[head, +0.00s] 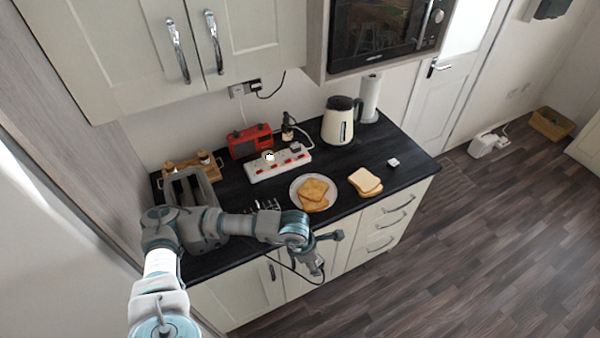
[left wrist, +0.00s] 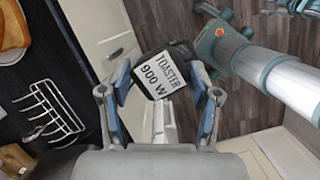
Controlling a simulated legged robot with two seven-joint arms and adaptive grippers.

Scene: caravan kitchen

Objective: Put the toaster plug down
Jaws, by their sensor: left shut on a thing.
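The toaster plug (left wrist: 165,72) is black with a white label reading "TOASTER 900 W". In the left wrist view it sits between the fingers of my left gripper (left wrist: 160,95), which is shut on it. In the head view my left gripper (head: 316,266) hangs in front of the counter's front edge, by the drawers; the plug is too small to make out there. A thin dark cord loops below the arm. The grey toaster (head: 188,186) stands at the counter's left end, partly hidden by my left arm. My right gripper is not in view.
The dark countertop (head: 345,165) holds a white power strip (head: 277,165), red radio (head: 250,141), kettle (head: 339,122), plate of toast (head: 313,194), bread slices (head: 365,181) and small white block (head: 393,162). A wire rack (left wrist: 48,115) lies beside the plate. The counter's right end has bare room.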

